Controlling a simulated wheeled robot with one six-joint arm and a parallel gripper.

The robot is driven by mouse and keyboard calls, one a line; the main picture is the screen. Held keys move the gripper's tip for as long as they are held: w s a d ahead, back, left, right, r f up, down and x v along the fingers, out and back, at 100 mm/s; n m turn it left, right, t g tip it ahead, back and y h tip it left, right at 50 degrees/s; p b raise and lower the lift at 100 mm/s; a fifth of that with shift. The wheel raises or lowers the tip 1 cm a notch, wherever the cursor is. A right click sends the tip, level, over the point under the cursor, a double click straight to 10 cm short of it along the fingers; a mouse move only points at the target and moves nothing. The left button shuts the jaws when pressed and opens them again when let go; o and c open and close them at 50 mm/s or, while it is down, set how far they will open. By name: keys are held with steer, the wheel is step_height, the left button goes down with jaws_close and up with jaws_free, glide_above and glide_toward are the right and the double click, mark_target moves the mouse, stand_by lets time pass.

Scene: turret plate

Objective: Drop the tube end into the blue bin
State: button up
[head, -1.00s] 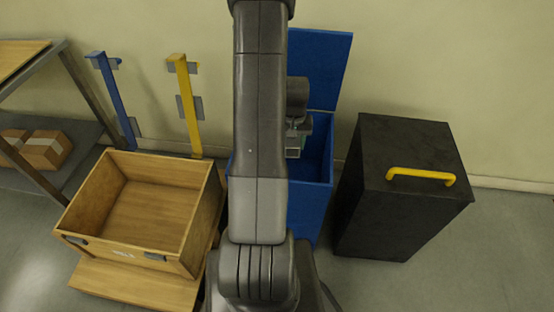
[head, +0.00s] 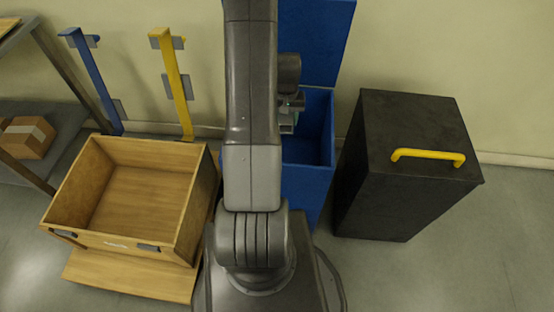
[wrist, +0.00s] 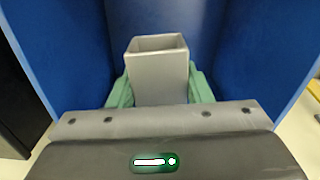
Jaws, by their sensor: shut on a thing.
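The tube end (wrist: 158,80) is a grey, hollow square piece in the wrist view, its open end facing up in the picture. My gripper (wrist: 160,90) is shut on it, with green fingers on both sides. The blue bin (head: 308,150) stands with its lid raised against the wall. In the head view my gripper (head: 288,122) is at the bin's opening, partly hidden behind my arm. Blue bin walls (wrist: 245,50) surround the tube end in the wrist view. The bin's floor is not clear to see.
A black box with a yellow handle (head: 428,156) stands right of the bin. An open wooden crate (head: 130,195) is at the left. Blue (head: 92,80) and yellow (head: 175,85) posts lean by the wall. A shelf (head: 60,130) with a cardboard box is far left.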

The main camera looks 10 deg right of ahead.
steer(key=shift+f, duration=0.2)
steer(key=o, duration=1.4)
steer(key=shift+c, duration=0.2)
step_height(320, 180, up, 14)
steer(key=p, duration=0.1)
steer(key=shift+p, duration=0.4)
steer(key=shift+f, duration=0.15)
step_height(320, 180, down, 14)
steer(key=shift+b, duration=0.95)
step_height(320, 180, up, 3)
steer(key=shift+f+p, duration=0.1)
steer(key=shift+p, duration=0.8)
steer(key=shift+r+p, duration=0.3)
steer(key=shift+r, duration=0.35)
